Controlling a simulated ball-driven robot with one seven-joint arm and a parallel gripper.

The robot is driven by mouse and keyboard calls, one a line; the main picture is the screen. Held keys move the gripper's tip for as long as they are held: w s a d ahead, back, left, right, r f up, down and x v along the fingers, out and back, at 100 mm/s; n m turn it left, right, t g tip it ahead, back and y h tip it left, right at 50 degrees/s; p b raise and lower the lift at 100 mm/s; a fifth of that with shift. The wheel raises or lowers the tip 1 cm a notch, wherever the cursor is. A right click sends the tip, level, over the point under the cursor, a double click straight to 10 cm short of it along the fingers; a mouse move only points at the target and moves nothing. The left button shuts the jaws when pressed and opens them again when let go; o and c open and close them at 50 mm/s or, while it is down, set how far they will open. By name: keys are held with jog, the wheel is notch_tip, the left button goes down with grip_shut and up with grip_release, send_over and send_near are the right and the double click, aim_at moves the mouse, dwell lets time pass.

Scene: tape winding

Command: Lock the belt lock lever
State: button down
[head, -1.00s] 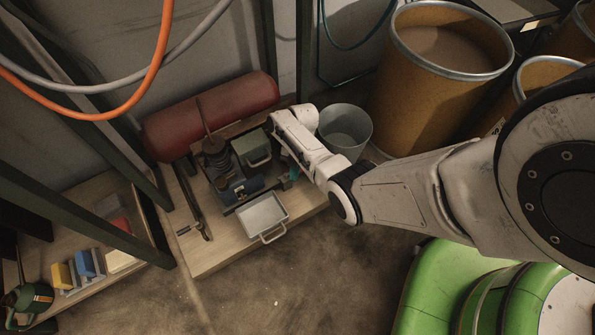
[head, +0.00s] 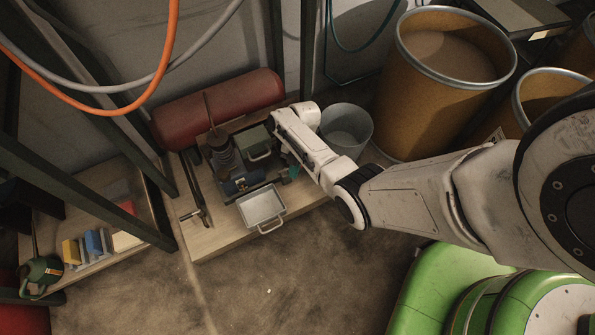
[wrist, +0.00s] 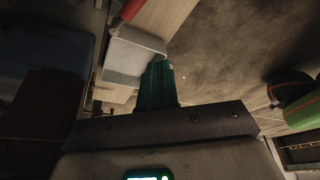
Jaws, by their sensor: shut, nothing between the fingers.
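My gripper (head: 293,172) points down at the right side of the winding device on the low wooden bench. Its teal fingers (wrist: 158,86) are shut with nothing between them. The device has a dark upright post (head: 222,150), a small blue part (head: 240,184) and a dark bar (head: 256,191) running towards my fingertips. I cannot tell which part is the belt lock lever, or whether my fingers touch the bar. In the wrist view, a red part (wrist: 131,9) shows beyond the fingers.
A red cylinder (head: 218,108) lies at the back. A metal bucket (head: 347,130) and brown drums (head: 440,100) stand right. The floor in front is clear.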

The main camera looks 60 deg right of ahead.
jog(key=w+p+v, duration=0.1)
jog(key=p+v, duration=0.1)
jog(key=v, duration=0.4)
jog(key=shift+r, duration=0.3)
jog(key=shift+w, duration=0.1)
